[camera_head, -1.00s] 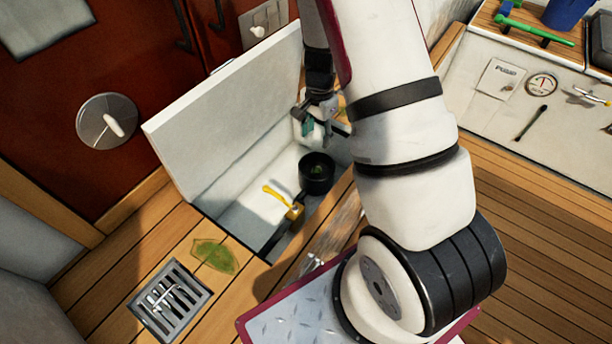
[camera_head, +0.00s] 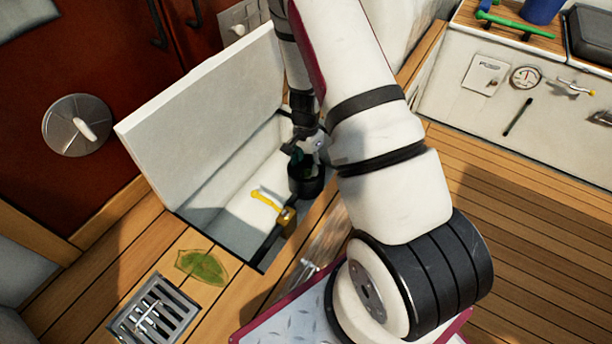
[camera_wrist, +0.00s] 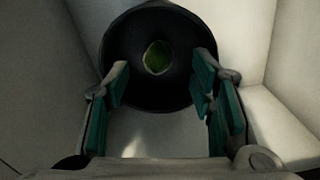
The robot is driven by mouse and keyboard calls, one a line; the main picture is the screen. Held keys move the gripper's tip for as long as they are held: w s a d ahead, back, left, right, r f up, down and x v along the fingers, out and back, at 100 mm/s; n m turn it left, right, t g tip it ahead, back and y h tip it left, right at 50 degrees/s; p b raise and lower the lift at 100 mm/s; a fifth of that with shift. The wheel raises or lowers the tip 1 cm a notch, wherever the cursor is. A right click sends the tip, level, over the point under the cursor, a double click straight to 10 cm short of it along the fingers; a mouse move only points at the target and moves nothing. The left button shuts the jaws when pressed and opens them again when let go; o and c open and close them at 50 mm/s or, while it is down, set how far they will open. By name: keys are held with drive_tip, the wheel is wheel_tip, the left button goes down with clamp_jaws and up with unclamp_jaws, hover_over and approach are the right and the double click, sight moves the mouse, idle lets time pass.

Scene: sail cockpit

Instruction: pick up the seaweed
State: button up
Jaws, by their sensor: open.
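A black round pot (camera_head: 307,184) stands inside the open locker. In the wrist view the pot (camera_wrist: 128,62) shows from above, with a small dark green patch (camera_wrist: 157,57) at its middle; I cannot tell if this is the seaweed. A flat green leaf-like piece (camera_head: 203,267), which may also be seaweed, lies on the wooden floor beside the drain grate. My gripper (camera_head: 303,155) is just above the pot, pointing down. In the wrist view its teal-padded fingers (camera_wrist: 160,88) are apart and empty, with the green patch between and slightly beyond them.
The locker's white lid (camera_head: 205,120) stands raised behind and left of my gripper. A yellow-handled tool (camera_head: 268,200) is in the locker, left of the pot. Pale locker walls (camera_wrist: 240,35) surround the pot. The drain grate (camera_head: 153,312) is front left. The floor at right is clear.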

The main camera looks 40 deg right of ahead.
sight(306, 172)
wheel_tip(306, 172, down, 4)
drive_tip(key=shift+s+b, duration=0.1)
drive_tip(key=shift+b, duration=0.7)
drive_tip(key=shift+c, duration=0.2)
drive_tip(key=c, duration=0.9)
drive_tip(key=shift+r, duration=0.1)
